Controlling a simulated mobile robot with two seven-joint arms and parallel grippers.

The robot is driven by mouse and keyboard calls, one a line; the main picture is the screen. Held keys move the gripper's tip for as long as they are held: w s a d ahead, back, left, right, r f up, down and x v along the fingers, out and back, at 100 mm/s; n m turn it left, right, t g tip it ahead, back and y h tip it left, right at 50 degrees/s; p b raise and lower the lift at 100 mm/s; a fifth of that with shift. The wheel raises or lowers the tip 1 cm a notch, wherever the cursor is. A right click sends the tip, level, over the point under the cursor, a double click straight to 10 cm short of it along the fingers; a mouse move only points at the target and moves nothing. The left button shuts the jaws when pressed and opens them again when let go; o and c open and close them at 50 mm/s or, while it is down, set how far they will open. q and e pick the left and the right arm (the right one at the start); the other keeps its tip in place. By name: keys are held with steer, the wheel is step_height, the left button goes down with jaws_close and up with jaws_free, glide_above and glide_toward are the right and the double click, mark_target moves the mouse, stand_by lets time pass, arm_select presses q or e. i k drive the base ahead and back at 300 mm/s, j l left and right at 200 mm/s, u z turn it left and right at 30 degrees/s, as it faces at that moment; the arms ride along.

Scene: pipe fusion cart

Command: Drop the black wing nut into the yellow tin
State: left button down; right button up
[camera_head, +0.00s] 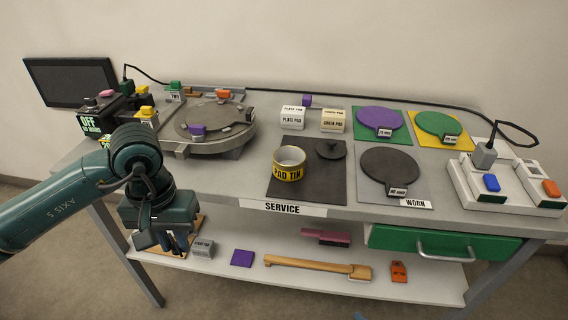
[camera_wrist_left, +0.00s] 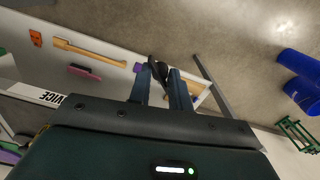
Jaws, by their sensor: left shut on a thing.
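The yellow tin (camera_head: 288,174), an open round can with a black label, stands upright on a dark mat (camera_head: 308,190) near the cart's front edge. My left gripper (camera_head: 172,244) is in front of the cart's left part, to the left of the tin and lower in the picture, apart from it. In the left wrist view its fingers (camera_wrist_left: 166,88) are shut on a small black thing (camera_wrist_left: 156,68), which looks like the black wing nut. The fingers partly cover it. My right gripper is not in view.
A black knobbed lid (camera_head: 330,151) lies behind the tin on the right. A round grey plate machine (camera_head: 212,122) stands to the left, and two pad boxes (camera_head: 293,120) stand behind. The lower shelf holds a wooden-handled tool (camera_head: 310,265) and a pink brush (camera_head: 326,237).

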mark_target(285, 169)
steer(key=i+j+z, duration=0.15)
steer(key=j+z, duration=0.15)
steer(key=j, duration=0.2)
steer(key=z, duration=1.05)
